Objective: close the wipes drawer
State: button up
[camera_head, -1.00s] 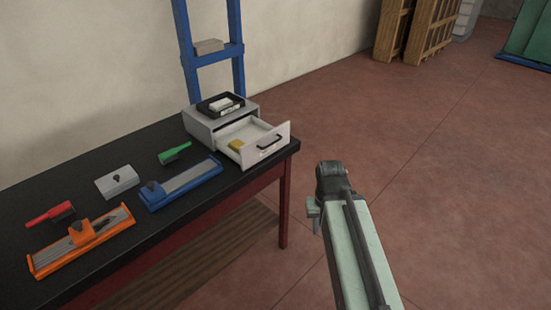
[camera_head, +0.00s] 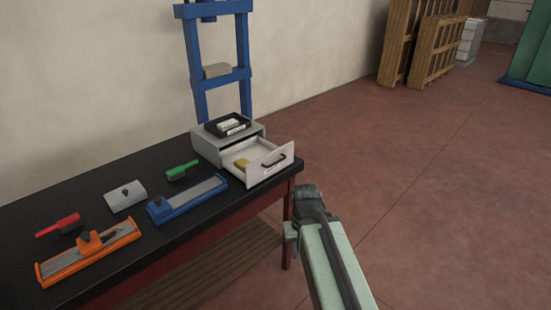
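The wipes drawer (camera_head: 271,166) is pulled out of a small grey cabinet (camera_head: 210,149) at the far right end of the black table. Its white front has a dark handle (camera_head: 280,160), and a yellow item (camera_head: 242,163) lies inside. My gripper (camera_head: 290,232) is at the end of my pale green arm, in front of and below the drawer, off the table's right edge and apart from the handle. Its fingers are too small and dark to tell whether they are open or shut.
On the black table (camera_head: 100,210) lie an orange tool (camera_head: 65,270), a blue tool (camera_head: 165,212), a red brush (camera_head: 58,226), a green brush (camera_head: 182,171) and a grey block (camera_head: 125,196). A black tray (camera_head: 214,128) tops the cabinet. The floor at right is clear.

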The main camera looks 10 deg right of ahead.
aim_at(266, 158)
jog(key=u, duration=0.1)
jog(key=i, duration=1)
jog(key=z, duration=0.1)
